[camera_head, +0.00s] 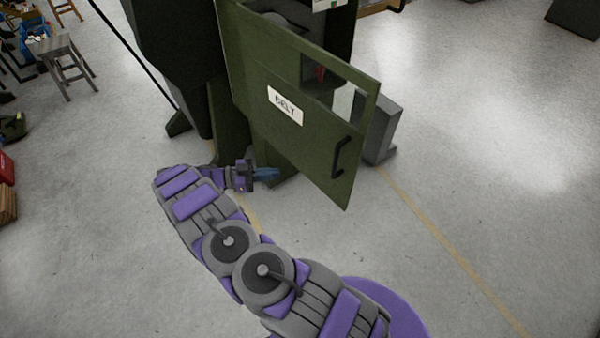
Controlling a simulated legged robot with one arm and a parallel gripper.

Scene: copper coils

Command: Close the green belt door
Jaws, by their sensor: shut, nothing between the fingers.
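The green belt door (285,140) stands ajar on the green machine, swung out toward me. It has a white label reading BELT (285,105) and a black handle (340,157) near its right edge. The dark opening of the machine shows above and behind the door. My gripper (268,174) is low, in front of the machine's base and below the left part of the door, left of the handle. It is shut and empty. I cannot tell whether it touches the door or the base.
A grey block-shaped post (378,130) stands just right of the door. A wooden stool (62,62) is at the upper left. A yellow line (450,257) runs across the floor. The grey floor at right is clear.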

